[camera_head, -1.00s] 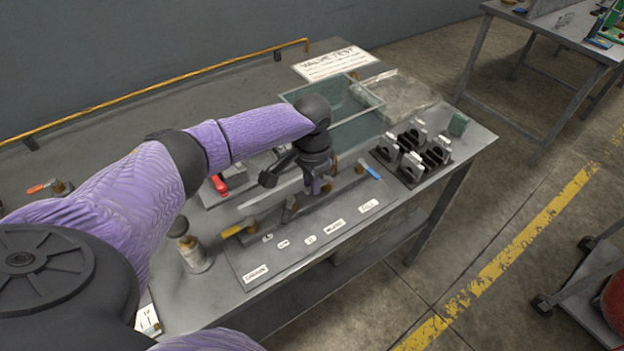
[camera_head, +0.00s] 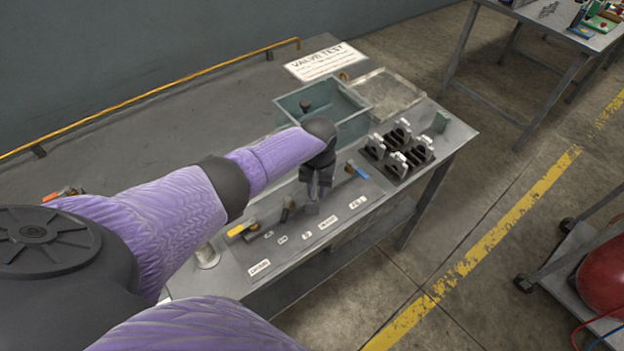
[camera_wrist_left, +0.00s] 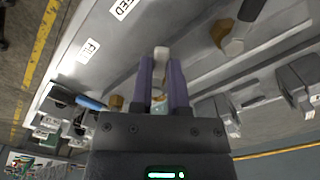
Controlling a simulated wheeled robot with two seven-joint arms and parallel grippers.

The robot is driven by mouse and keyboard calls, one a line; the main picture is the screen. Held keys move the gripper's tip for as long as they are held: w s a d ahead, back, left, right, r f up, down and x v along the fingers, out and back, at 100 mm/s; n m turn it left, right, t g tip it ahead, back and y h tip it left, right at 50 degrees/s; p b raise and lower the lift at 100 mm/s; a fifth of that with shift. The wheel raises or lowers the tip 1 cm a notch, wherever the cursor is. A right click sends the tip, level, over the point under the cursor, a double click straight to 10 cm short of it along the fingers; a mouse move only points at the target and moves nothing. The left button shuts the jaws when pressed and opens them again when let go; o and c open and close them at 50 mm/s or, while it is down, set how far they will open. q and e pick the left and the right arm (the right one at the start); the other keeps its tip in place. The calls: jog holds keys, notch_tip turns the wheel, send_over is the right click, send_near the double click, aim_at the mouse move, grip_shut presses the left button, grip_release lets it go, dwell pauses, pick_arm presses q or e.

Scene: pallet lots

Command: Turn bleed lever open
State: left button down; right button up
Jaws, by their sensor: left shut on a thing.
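My left gripper (camera_head: 312,200) points down at the valve panel, behind the BLEED label (camera_head: 327,222). In the left wrist view, its two purple fingers (camera_wrist_left: 163,85) are shut on a small pale lever (camera_wrist_left: 161,53), taken to be the bleed lever. Only the lever's tip shows past the fingers; its pivot and exact angle are hidden. The FILL label (camera_head: 357,202) and a blue-handled lever (camera_head: 357,170) lie to the right. A yellow-handled lever (camera_head: 241,229) is at the panel's left end. My right gripper is not in view.
An open teal-walled box (camera_head: 345,125) and a clear-topped tray (camera_head: 385,95) stand behind the panel. Black clamp-like blocks (camera_head: 398,150) stand to the right. A VALVE TEST sign (camera_head: 326,62) lies at the back. A yellow rail (camera_head: 150,98) runs along the rear edge.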

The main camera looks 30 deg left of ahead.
pick_arm(q)
jog(key=shift+w+d+r+n+p, duration=0.15)
jog(key=shift+d+n+p, duration=0.2)
jog(key=shift+n, duration=0.55)
jog(key=n, duration=0.2)
jog(key=shift+w+d+n, duration=0.3)
jog(key=shift+d+n, duration=0.1)
jog(key=shift+w+d+n, duration=0.15)
jog(key=shift+n, duration=0.45)
jog(key=shift+w+d+n, duration=0.1)
jog(key=shift+w+n, duration=0.05)
jog(key=shift+n, duration=0.45)
jog(key=shift+w+d+n+b, duration=0.15)
jog(key=shift+w+n+b, duration=0.1)
jog(key=shift+n, duration=0.45)
jog(key=shift+w+d+n+b, duration=0.1)
jog(key=shift+w+n+b, duration=0.1)
jog(key=shift+n, duration=0.5)
jog(key=shift+w, duration=0.1)
jog(key=c, duration=0.6)
grip_release()
